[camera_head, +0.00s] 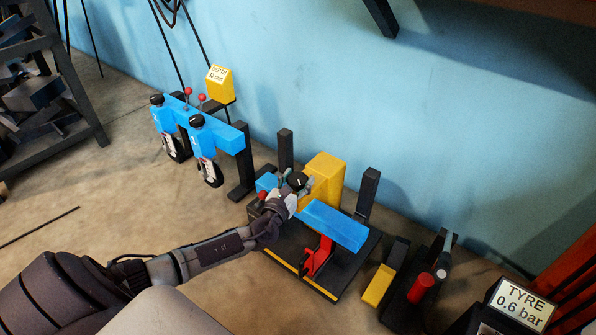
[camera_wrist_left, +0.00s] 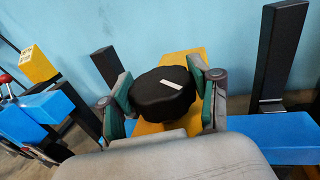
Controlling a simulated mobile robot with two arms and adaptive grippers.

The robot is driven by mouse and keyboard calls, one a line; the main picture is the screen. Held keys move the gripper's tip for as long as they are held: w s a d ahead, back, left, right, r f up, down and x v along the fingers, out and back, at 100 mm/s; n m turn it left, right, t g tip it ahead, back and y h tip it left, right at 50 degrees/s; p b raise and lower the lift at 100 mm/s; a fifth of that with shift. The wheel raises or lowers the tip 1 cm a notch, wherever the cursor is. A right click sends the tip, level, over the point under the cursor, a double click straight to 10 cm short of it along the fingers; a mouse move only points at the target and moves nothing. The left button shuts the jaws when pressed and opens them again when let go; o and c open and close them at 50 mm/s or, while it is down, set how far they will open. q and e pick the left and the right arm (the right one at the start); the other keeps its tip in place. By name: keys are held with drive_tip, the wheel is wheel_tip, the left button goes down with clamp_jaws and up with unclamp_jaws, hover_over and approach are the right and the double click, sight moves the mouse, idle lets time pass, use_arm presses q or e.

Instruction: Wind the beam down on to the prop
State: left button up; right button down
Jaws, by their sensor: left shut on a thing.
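The blue beam (camera_head: 335,226) lies across the front of a yellow post (camera_head: 325,178) on a dark base plate; it also shows in the wrist view (camera_wrist_left: 275,135). A red prop (camera_head: 319,257) stands on the plate under the beam; I cannot tell if their faces touch. A black round knob (camera_head: 298,179) with a white mark sits above the beam near the post. My left gripper (camera_head: 300,186) is shut on this knob, with a finger on each side of it (camera_wrist_left: 162,93) in the wrist view. My right gripper is not in view.
Dark uprights (camera_head: 368,190) flank the post. A blue double unit with black knobs and wheels (camera_head: 205,140) stands at left, beside a yellow depth sign (camera_head: 219,82). A red cylinder (camera_head: 420,288), a yellow block (camera_head: 379,285) and a tyre sign (camera_head: 522,301) are at right. Floor at left is mostly clear.

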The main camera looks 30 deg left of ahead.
use_arm(q)
drive_tip(key=shift+n+y, duration=0.3)
drive_tip(key=shift+y, duration=0.1)
drive_tip(key=o, duration=1.2)
drive_tip(key=shift+c, duration=0.2)
drive_tip(key=s+d, duration=0.2)
drive_tip(key=s, duration=0.9)
drive_tip(key=shift+s, duration=0.4)
drive_tip(key=shift+d+f, duration=0.1)
